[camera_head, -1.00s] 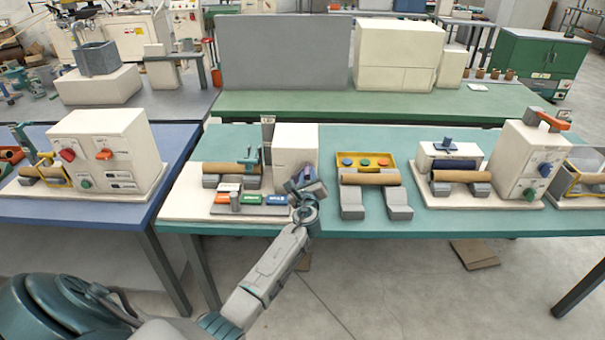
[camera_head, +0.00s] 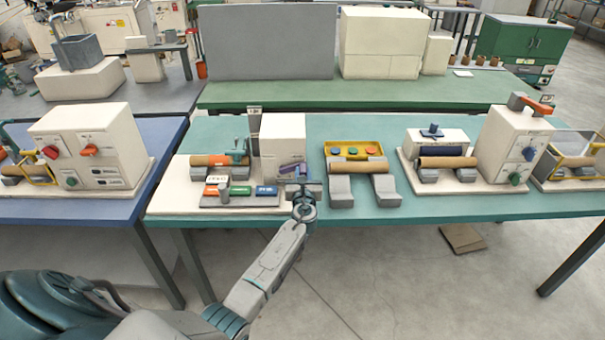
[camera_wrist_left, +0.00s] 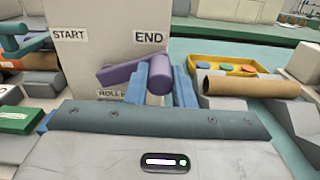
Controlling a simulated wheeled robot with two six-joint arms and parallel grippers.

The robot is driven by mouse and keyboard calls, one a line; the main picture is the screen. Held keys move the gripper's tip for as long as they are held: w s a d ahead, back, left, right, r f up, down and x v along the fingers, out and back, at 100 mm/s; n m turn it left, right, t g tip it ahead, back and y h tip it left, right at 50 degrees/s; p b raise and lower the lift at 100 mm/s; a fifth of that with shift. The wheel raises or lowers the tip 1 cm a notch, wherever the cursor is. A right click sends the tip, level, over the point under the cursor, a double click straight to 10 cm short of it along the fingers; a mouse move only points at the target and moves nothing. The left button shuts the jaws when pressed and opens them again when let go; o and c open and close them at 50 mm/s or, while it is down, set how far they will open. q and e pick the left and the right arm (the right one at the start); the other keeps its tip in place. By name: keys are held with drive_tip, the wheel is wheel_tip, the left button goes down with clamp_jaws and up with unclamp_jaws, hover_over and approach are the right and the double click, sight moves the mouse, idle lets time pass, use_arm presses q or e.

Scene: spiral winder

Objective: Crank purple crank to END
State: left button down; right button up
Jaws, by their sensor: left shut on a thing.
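The purple crank (camera_wrist_left: 128,71) is on the front of a white box (camera_head: 283,138), which also shows in the left wrist view (camera_wrist_left: 85,60). Its arm lies nearly level, and its rounded handle (camera_wrist_left: 160,80) is at the right, just below the END label (camera_wrist_left: 149,38). The START label (camera_wrist_left: 69,35) is at the upper left of the box face. My left gripper (camera_head: 304,177) is shut on the handle, with a blue finger on each side in the left wrist view (camera_wrist_left: 160,87). The crank's pivot is not clearly visible. My right gripper is out of view.
Left of the box are a brown roll (camera_head: 212,160) and a base with coloured buttons (camera_head: 240,190). Right of it are a yellow button tray (camera_head: 354,150) and another brown roll (camera_head: 357,167) on grey blocks. The teal table's front edge (camera_head: 420,215) is below.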

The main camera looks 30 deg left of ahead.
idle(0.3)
use_arm(q)
drive_tip(key=c, duration=1.4)
unclamp_jaws()
drive_tip(key=shift+c, duration=0.2)
drive_tip(key=shift+o, duration=1)
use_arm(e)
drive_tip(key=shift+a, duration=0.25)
use_arm(q)
drive_tip(key=v, duration=1)
drive_tip(key=shift+s+d+b, duration=0.2)
drive_tip(key=shift+s+b, duration=0.15)
drive_tip(key=shift+b, duration=0.1)
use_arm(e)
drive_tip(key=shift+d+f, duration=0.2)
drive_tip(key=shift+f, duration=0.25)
